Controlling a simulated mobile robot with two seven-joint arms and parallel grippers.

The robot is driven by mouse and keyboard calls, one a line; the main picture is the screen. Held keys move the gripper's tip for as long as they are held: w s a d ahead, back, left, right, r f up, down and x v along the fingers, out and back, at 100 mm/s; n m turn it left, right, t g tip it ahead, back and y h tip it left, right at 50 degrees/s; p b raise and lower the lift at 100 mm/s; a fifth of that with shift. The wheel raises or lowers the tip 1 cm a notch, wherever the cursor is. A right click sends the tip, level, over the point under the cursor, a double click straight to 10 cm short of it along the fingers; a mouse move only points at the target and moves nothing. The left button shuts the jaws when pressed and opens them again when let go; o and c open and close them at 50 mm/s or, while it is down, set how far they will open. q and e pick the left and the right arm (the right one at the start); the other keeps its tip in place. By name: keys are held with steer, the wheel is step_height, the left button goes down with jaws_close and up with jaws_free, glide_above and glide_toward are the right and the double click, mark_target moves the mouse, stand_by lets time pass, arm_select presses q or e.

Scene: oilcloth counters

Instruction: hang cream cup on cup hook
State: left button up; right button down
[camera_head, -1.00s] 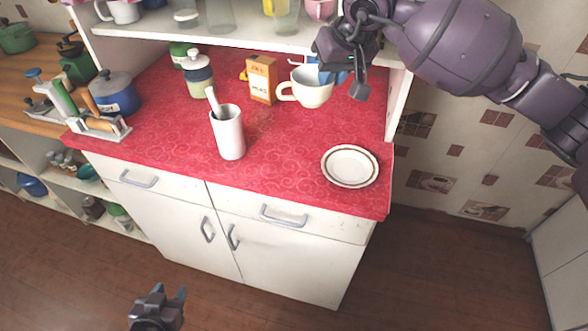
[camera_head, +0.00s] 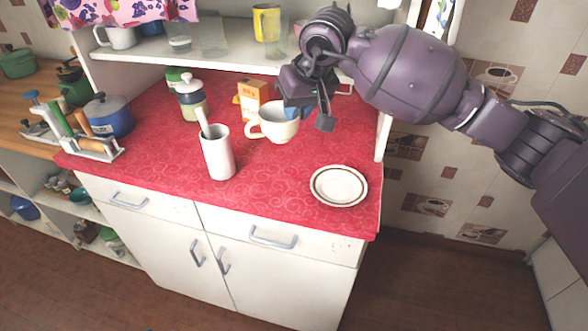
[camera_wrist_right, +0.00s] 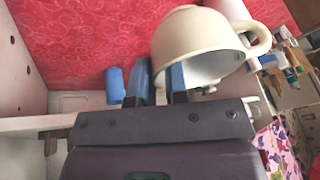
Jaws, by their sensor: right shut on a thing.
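The cream cup (camera_head: 274,126) is held above the red counter, its handle pointing left in the head view. My right gripper (camera_head: 300,110) is at the cup's right side. In the right wrist view the blue-padded fingers of this gripper (camera_wrist_right: 161,82) are shut on the rim of the cup (camera_wrist_right: 198,38), one finger at the inside and one outside. The cup's mouth faces the gripper there and its handle points right. I cannot make out a cup hook in either view. My left gripper is not in view.
A white utensil holder (camera_head: 217,155) stands left of the cup, and an orange-white box (camera_head: 252,98) stands behind it. A rimmed plate (camera_head: 338,186) lies at the front right. The open shelf (camera_head: 222,54) above holds mugs and glasses. The counter's front middle is clear.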

step_height(320, 180, down, 10)
steer(key=shift+f+b, duration=0.1)
steer(key=shift+b, duration=1.1)
step_height(320, 180, down, 3)
steer(key=shift+f+b, duration=0.15)
steer(key=shift+b, duration=0.4)
steer(key=shift+f, duration=0.35)
steer(key=shift+r, duration=0.15)
steer(key=shift+f, duration=0.25)
steer(key=c, duration=1.1)
jaws_free()
steer(key=shift+c, duration=0.2)
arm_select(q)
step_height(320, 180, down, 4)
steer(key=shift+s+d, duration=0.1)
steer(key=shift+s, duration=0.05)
